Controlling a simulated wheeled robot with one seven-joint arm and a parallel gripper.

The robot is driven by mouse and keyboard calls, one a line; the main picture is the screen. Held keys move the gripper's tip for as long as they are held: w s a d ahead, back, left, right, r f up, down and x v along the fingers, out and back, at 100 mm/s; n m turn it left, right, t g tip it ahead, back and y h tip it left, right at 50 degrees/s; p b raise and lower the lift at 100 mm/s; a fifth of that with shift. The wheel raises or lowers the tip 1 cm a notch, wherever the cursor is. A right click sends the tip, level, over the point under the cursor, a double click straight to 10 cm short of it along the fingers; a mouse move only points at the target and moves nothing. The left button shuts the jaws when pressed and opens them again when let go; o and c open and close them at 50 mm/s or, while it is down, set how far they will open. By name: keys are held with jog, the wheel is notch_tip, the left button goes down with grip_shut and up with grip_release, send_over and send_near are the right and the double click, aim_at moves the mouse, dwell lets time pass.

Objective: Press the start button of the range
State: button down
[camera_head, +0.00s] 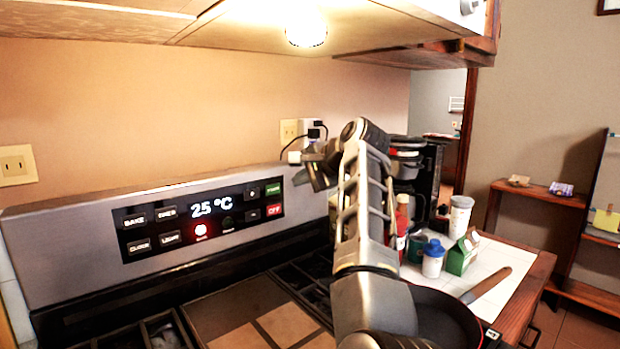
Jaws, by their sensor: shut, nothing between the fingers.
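The range's grey control panel (75,235) stands at the back of the cooktop, on the left. Its black display (235,206) reads 25 °C. A round red-lit button (201,230) sits below the digits, with a small red label too small to read surely. Left of it are the BAKE, TIMER, CLOCK and LIGHT buttons; on the right are a green button (273,189) and a red OFF button (274,210). My gripper (298,168) is shut and empty near the panel's right end, right of the buttons. Whether it touches the panel cannot be told.
A dark pan (445,318) with a wooden handle sits at the right. Cabinets (370,25) hang overhead. The space before the panel's left and middle looks clear.

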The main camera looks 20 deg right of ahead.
jog(key=shift+v, duration=1.6)
jog(key=shift+s+f, duration=0.1)
